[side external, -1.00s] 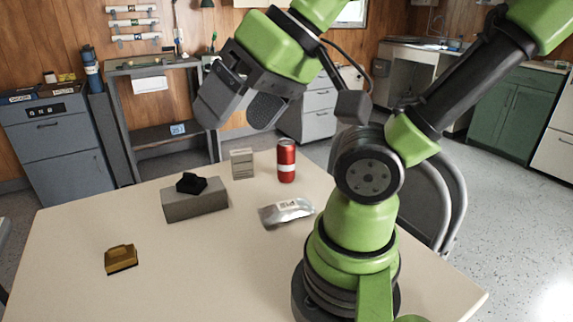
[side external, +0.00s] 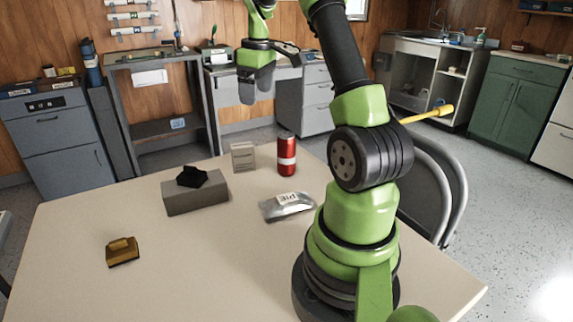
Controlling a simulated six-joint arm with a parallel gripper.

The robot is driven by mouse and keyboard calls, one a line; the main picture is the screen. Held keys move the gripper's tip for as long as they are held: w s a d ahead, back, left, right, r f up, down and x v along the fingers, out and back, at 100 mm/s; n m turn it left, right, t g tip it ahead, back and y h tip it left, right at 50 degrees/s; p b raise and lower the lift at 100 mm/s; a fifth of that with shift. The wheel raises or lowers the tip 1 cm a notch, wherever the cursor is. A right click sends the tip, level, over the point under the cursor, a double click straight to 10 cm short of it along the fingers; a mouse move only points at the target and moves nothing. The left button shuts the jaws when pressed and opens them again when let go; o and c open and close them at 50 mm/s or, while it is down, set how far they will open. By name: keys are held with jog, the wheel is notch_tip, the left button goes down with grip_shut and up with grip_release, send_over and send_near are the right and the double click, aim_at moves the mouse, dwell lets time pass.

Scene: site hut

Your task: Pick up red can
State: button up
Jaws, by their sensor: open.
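The red can (side external: 286,146) stands upright near the far edge of the table, with a pale band around its middle. My gripper (side external: 256,98) is up in the air at the top centre of the picture, pointing down. In the picture it is above and a little left of the can, and clear of it. It is open, and I see nothing held in it.
On the cream table (side external: 190,270), a small grey box (side external: 243,157) stands just left of the can. A silver packet (side external: 287,206) lies in front of it. A grey block (side external: 196,199) bears a black lump (side external: 192,176). A yellow-brown object (side external: 122,252) lies front left.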

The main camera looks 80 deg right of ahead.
jog(key=g, duration=0.1)
send_over(287, 135)
jog(key=w, duration=0.1)
jog(key=shift+n+y, duration=0.3)
jog(key=shift+y, duration=0.1)
notch_tip(287, 135, down, 6)
jog(key=shift+r, duration=0.1)
jog(key=f, duration=0.4)
jog(key=shift+s+d+f, duration=0.2)
jog(key=shift+s+f, duration=0.05)
jog(key=shift+s+a+f, duration=0.1)
jog(key=shift+f, duration=1.4)
jog(key=shift+s+a+f, duration=0.1)
jog(key=shift+f, duration=1.4)
jog(key=c, duration=1.2)
